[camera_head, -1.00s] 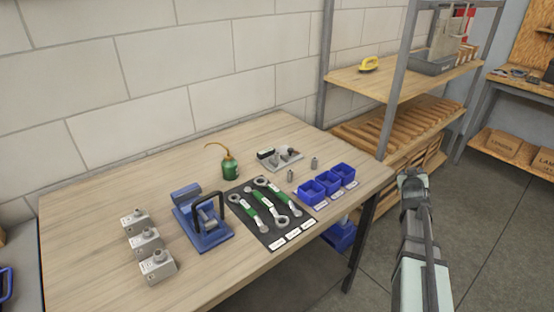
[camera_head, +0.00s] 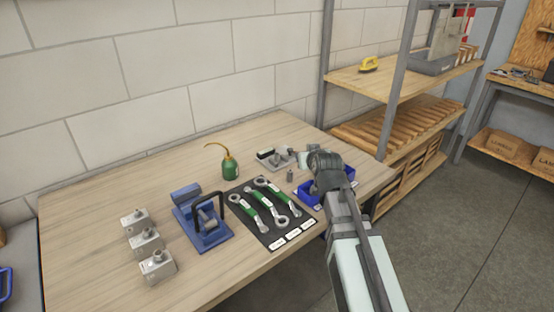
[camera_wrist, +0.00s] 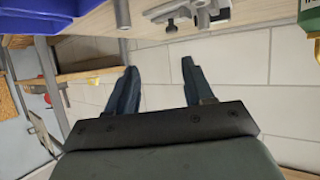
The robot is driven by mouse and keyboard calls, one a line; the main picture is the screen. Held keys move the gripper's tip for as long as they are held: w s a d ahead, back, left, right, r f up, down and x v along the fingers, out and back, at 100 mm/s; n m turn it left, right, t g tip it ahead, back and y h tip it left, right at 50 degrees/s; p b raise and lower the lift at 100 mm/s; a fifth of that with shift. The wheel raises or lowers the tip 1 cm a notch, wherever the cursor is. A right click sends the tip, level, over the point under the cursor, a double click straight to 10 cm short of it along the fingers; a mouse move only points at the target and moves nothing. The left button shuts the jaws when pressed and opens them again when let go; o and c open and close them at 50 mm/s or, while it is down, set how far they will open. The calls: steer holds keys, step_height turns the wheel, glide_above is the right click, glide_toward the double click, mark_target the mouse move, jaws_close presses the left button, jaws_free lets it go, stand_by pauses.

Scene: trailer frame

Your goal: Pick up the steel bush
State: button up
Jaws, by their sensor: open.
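Two small grey metal cylinders, which look like bushes, stand upright on the table. One (camera_head: 290,175) shows in the head view just left of my gripper (camera_head: 318,162). The other is hidden there behind my gripper. The wrist view shows both at its top edge, one near the blue bins (camera_wrist: 122,14) and one further right (camera_wrist: 203,14). I cannot tell which is the steel bush. My gripper (camera_wrist: 158,68) is open, with nothing between its fingers, above the table's right end. Its fingertips are apart from both cylinders.
Blue bins (camera_head: 309,191) stand partly hidden under my arm. A grey fixture (camera_head: 282,158) lies behind the cylinders. A dark mat with green-handled wrenches (camera_head: 266,207), a green oil can (camera_head: 229,166) and a blue vise (camera_head: 203,222) are further left. The shelf post (camera_head: 396,80) rises to the right.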

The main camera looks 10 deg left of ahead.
steer(key=s+a+y, duration=0.1)
steer(key=s+a, duration=0.2)
steer(key=a, duration=0.3)
steer(key=g, duration=0.1)
glide_toward(277, 153)
steer(key=shift+n+y, duration=0.3)
steer(key=shift+n, duration=0.1)
steer(key=x, duration=0.7)
steer(key=shift+w+d+f, duration=0.1)
steer(key=shift+w+f, duration=0.15)
steer(key=shift+f, duration=0.05)
steer(key=shift+c, duration=0.4)
jaws_close()
